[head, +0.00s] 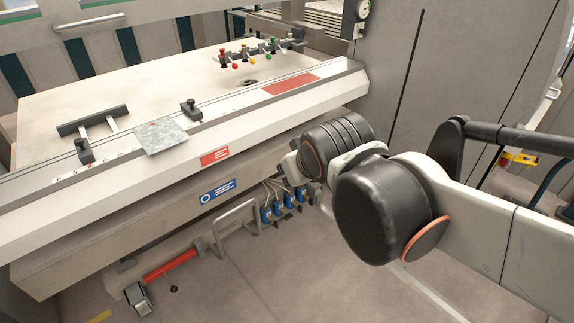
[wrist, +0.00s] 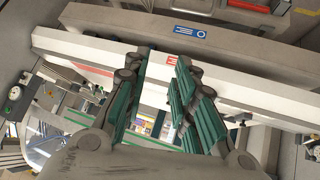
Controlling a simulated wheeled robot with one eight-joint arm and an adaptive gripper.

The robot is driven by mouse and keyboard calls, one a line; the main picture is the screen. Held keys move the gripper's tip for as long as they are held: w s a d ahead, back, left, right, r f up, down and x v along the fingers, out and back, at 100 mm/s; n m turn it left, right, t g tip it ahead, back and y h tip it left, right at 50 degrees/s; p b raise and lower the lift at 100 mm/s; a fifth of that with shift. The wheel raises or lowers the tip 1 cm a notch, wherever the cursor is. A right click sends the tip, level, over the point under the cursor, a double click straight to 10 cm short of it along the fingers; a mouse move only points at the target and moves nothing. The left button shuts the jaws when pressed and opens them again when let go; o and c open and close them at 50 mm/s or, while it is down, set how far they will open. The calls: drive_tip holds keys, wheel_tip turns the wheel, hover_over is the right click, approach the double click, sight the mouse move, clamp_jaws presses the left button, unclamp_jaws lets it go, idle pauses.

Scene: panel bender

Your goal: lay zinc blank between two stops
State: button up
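The zinc blank (head: 162,135), a small grey square sheet, lies on the front strip of the bender's bench in the head view. It lies between the two dark stops, the left stop (head: 84,150) and the right stop (head: 191,108). The blank is not discernible in the wrist view.
A black back bar (head: 92,121) with two arms lies behind the left stop. Colored knobs (head: 247,55) stand at the back right. A red plate (head: 291,84) lies on the bench. Below are blue valves (head: 282,206), a grey handle (head: 236,228) and a red pedal bar (head: 170,264).

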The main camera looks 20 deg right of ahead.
drive_tip(key=s+a+f+g+y, duration=0.1)
drive_tip(key=s+a+f, duration=0.1)
drive_tip(key=s, duration=0.5)
drive_tip(key=shift+a+f+m, duration=0.2)
drive_tip(key=shift+f+m, duration=0.2)
idle(0.9)
